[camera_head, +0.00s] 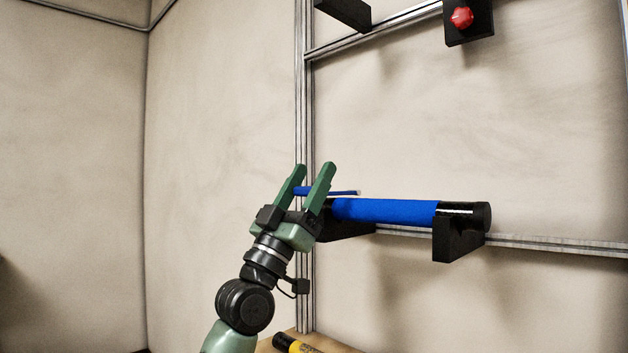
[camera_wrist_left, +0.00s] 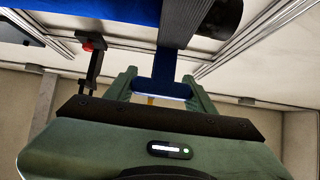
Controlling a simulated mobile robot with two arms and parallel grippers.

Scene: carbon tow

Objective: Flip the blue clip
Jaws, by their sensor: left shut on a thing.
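In the head view the blue clip (camera_head: 345,192) shows as a thin flat blue strip running through my left gripper (camera_head: 315,168), just left of and above the blue roll (camera_head: 385,211). The green fingers point up, and the gripper is shut on the clip. In the left wrist view the clip (camera_wrist_left: 163,88) is a blue piece between the two fingers (camera_wrist_left: 159,76). A dark grey ribbed band (camera_wrist_left: 187,24) runs above it; I cannot tell whether they touch. My right gripper is not in view.
The blue roll lies across black brackets (camera_head: 458,236) on a metal frame (camera_head: 304,100). A red knob (camera_head: 462,17) sits on a black bracket at upper right. A yellow and black object (camera_head: 297,346) lies below on a wooden surface. The space left of my arm is clear.

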